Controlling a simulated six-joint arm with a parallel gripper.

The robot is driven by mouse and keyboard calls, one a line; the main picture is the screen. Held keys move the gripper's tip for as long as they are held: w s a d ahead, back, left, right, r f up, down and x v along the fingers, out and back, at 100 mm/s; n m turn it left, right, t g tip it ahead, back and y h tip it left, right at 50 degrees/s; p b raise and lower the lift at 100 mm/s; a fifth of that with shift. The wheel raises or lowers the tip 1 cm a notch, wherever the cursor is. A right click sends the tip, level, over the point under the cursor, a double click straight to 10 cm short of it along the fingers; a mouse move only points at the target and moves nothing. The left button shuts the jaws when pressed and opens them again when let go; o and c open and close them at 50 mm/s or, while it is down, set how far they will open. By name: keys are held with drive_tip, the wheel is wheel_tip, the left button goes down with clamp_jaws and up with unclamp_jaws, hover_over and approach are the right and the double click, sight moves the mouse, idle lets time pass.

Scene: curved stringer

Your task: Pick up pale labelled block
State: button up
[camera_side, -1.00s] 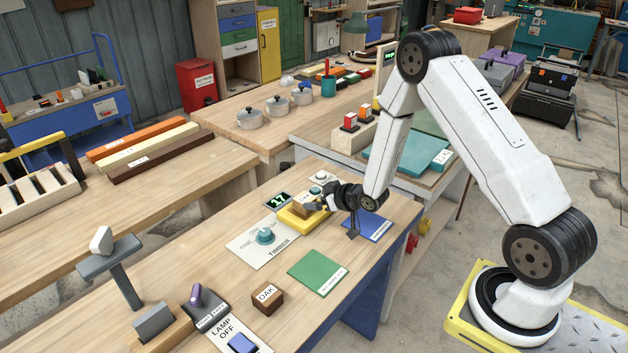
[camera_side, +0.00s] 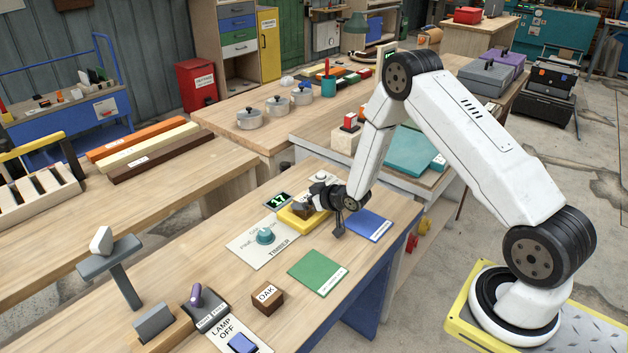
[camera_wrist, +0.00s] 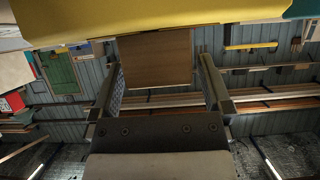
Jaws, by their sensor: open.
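No label shows on this face. In the side view, my gripper (camera_side: 311,203) is at the yellow platform (camera_side: 301,222) on the bench and largely hides the block there. In the wrist view, the yellow platform (camera_wrist: 150,15) fills the top edge against the block. My gripper (camera_wrist: 161,75) is open, its fingers on either side of the block; contact cannot be seen.
A dark brown block labelled OAK (camera_side: 267,297) stands nearer the front. A green mat (camera_side: 318,272) and a blue mat (camera_side: 370,226) lie flat nearby. A teal knob (camera_side: 265,236) stands on the TIMBER panel, close to the platform. A display (camera_side: 278,200) reads 17.

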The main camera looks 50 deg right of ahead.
idle(0.3)
drive_tip(key=c, duration=1.3)
drive_tip(key=shift+r, duration=0.1)
drive_tip(key=shift+r, duration=1.05)
drive_tip(key=w+a+r+v, duration=0.1)
drive_tip(key=a+r+v, duration=0.1)
drive_tip(key=v, duration=1.5)
drive_tip(key=shift+a+r, duration=0.25)
drive_tip(key=shift+a, duration=0.15)
drive_tip(key=shift+w, duration=0.1)
